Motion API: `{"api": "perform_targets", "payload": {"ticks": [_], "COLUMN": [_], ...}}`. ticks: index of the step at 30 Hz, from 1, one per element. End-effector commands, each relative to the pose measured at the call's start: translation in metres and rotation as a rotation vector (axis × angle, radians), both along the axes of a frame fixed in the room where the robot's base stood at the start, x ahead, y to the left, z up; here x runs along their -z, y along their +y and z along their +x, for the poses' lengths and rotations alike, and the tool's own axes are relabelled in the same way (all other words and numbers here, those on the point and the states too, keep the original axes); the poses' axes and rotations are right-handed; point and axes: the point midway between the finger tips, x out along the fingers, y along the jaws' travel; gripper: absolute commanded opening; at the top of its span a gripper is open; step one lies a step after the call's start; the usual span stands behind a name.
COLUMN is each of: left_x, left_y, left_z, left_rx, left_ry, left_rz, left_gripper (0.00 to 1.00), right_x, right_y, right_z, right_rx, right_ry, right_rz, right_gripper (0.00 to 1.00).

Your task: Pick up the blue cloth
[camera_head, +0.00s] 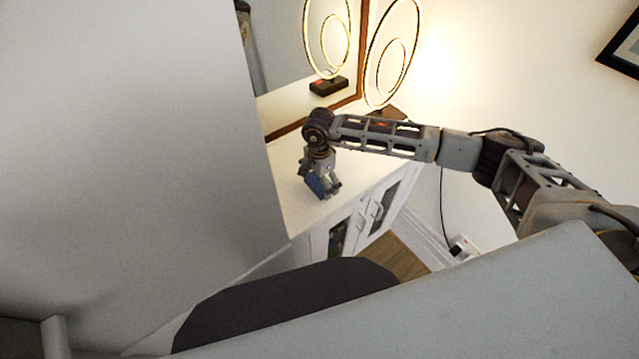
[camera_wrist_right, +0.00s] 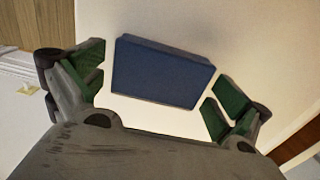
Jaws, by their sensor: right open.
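The blue cloth (camera_wrist_right: 160,72) looks like a folded, flat-sided block in the right wrist view. It lies on the white cabinet top and sits between the open fingers of my right gripper (camera_wrist_right: 158,90), with gaps on both sides. In the head view the blue cloth (camera_head: 316,186) shows partly below my right gripper (camera_head: 328,188), which reaches down over the cabinet top near its front edge. My left gripper is not in view.
The white cabinet (camera_head: 300,212) has glass-fronted doors below its top. A lit ring lamp (camera_head: 388,60) stands at the back, beside a wood-framed mirror (camera_head: 280,60). A large pale surface fills the left of the head view.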

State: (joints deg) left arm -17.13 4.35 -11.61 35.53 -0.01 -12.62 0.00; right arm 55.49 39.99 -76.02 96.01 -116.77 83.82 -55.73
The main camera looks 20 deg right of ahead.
Motion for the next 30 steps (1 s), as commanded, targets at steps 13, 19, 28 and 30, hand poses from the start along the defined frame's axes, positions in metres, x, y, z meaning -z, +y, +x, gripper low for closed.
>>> {"api": "perform_targets", "payload": {"ticks": [13, 19, 28, 30], "left_x": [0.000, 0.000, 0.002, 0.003], "left_y": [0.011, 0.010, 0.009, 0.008], "left_z": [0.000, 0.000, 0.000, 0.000], "left_rx": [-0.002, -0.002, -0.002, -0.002], "left_ry": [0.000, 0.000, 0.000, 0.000], "left_rz": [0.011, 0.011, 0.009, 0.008], "left_gripper": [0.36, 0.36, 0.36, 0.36], "right_x": [0.000, 0.000, -0.011, -0.017], "right_y": [0.000, 0.000, 0.000, 0.000], "right_z": [0.000, 0.000, 0.001, 0.001], "right_rx": [0.000, 0.000, 0.000, 0.000], "right_ry": [0.000, 0.000, -0.002, -0.002], "right_rz": [0.000, 0.000, 0.002, 0.001], "right_gripper": [0.64, 0.61, 0.61, 0.61]}}
